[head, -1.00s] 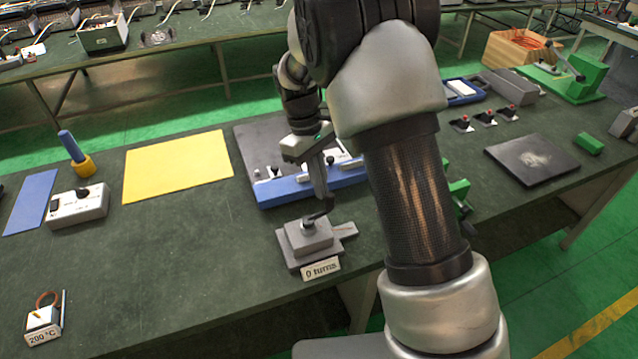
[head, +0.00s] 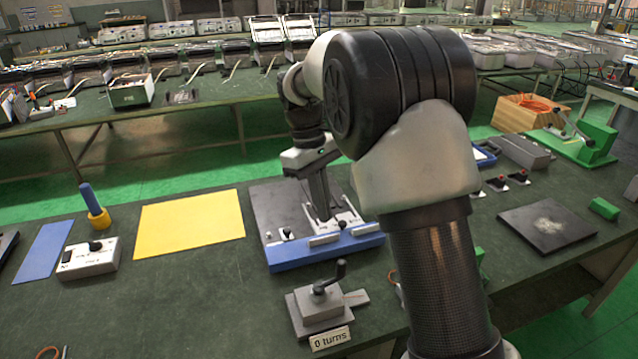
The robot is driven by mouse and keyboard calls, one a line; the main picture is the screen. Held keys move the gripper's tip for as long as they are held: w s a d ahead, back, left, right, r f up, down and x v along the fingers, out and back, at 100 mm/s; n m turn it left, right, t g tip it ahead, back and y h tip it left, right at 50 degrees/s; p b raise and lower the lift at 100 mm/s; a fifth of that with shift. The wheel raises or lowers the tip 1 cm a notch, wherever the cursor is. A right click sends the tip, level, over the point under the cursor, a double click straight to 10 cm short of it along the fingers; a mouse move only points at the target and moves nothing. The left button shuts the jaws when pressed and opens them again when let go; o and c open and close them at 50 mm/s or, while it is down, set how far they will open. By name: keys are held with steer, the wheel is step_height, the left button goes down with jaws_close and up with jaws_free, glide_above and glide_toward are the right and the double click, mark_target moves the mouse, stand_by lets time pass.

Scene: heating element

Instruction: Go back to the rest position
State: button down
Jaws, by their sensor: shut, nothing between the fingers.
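My gripper (head: 322,217) is shut and empty. It points down over the dark board with the blue front edge (head: 325,249), in the middle of the bench. From this view I cannot tell whether its tips touch the board. My arm rises from the lower right and covers part of the bench. A grey block with a black crank handle (head: 318,309) stands in front of the board, apart from my gripper. Its label (head: 330,339) reads "0 turns".
A yellow sheet (head: 190,224), a grey switch box (head: 91,258) and a blue handle in a yellow base (head: 94,208) lie to the left. A dark plate (head: 548,228) and a green press (head: 582,144) are to the right. The bench's front left is largely clear.

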step_height(320, 180, up, 5)
steer(key=s+d+r+m+t+y+p, duration=0.1)
steer(key=s+d+r+m+t, duration=0.15)
steer(key=s+r, duration=0.25)
steer(key=s+d+r+m+t+y+p, duration=0.1)
steer(key=s+d+r, duration=0.2)
steer(key=s+r, duration=0.2)
steer(key=s+d+m+t, duration=0.2)
steer(key=s, duration=0.5)
steer(key=s+d+f+m+t+p, duration=0.1)
steer(key=s+d+m+t, duration=0.1)
steer(key=s, duration=0.6)
steer(key=shift+d+f+m, duration=0.25)
steer(key=shift+d+m, duration=0.05)
steer(key=shift+m, duration=0.45)
steer(key=shift+s, duration=0.1)
